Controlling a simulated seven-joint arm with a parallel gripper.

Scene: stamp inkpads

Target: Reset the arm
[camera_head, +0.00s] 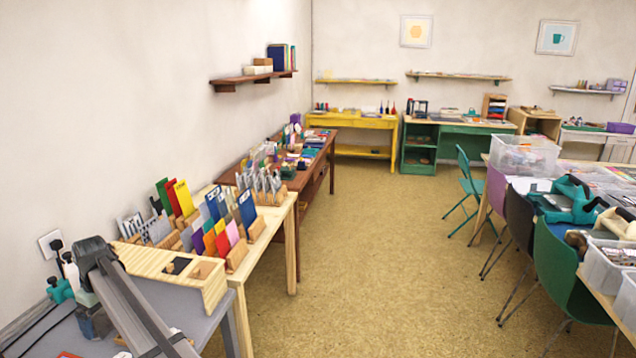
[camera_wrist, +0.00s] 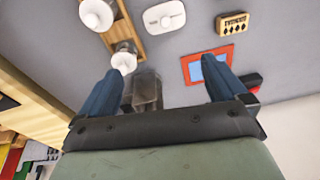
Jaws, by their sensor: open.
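My gripper (camera_wrist: 162,68) shows in the wrist view with its two blue fingers spread wide apart. It points at a grey tabletop (camera_wrist: 185,45). A dark grey block (camera_wrist: 146,90) shows between the fingers, closer to the left one; I cannot tell whether it touches that finger. A red-framed blue pad (camera_wrist: 194,70) lies by the right fingertip, partly hidden by it. In the head view my arm crosses the lower left over the grey table (camera_head: 215,312); the fingers cannot be made out there.
In the head view a wooden holder (camera_head: 172,276) stands beside my arm, with card racks behind. The floor (camera_head: 370,270) is open.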

